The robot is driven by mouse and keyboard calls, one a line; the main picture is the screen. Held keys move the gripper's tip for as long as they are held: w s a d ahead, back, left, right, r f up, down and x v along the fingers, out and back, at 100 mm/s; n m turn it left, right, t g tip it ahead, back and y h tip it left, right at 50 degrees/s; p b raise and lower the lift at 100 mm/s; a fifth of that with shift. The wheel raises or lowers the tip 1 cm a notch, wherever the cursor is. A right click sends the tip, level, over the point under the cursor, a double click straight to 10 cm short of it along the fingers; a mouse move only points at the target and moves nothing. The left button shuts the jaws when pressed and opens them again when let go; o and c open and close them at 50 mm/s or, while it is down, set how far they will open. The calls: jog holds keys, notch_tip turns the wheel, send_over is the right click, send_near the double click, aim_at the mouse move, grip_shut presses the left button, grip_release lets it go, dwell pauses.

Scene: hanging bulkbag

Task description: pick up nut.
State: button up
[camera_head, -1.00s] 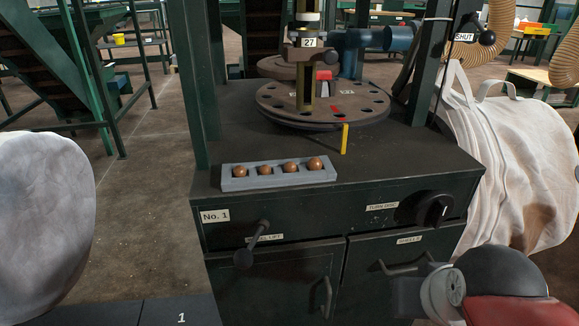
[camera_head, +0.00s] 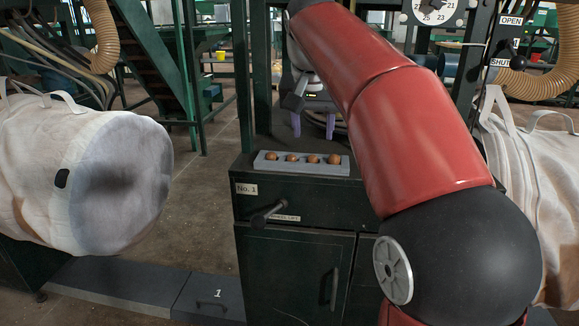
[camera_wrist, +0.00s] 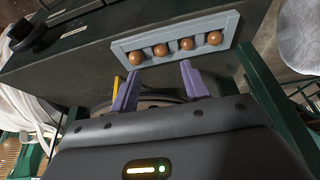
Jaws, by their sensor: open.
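Several round brown nuts sit in a row in the pockets of a grey tray (camera_head: 262,167) on top of the dark green cabinet. One nut (camera_head: 334,159) is at the tray's right end and another nut (camera_head: 271,156) is at its left end. In the wrist view the row shows near the top, with an end nut (camera_wrist: 136,57) close to one finger; the tray (camera_wrist: 231,24) is tilted there. My gripper (camera_head: 313,124) has two purple fingers, spread and empty, above the cabinet and apart from the nuts. Both fingertips (camera_wrist: 160,80) point toward the tray in the wrist view.
My red arm hides much of the cabinet's right side and the turn disc. The dark green cabinet (camera_head: 290,215) has a lever (camera_head: 267,214) on its front. White bulk bags hang at left (camera_head: 85,185) and right (camera_head: 525,180). A green frame post stands behind the tray.

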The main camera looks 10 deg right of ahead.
aim_at(313, 157)
jog(key=shift+b+x, duration=1.05)
jog(key=shift+x, duration=2.9)
jog(key=shift+c, duration=0.4)
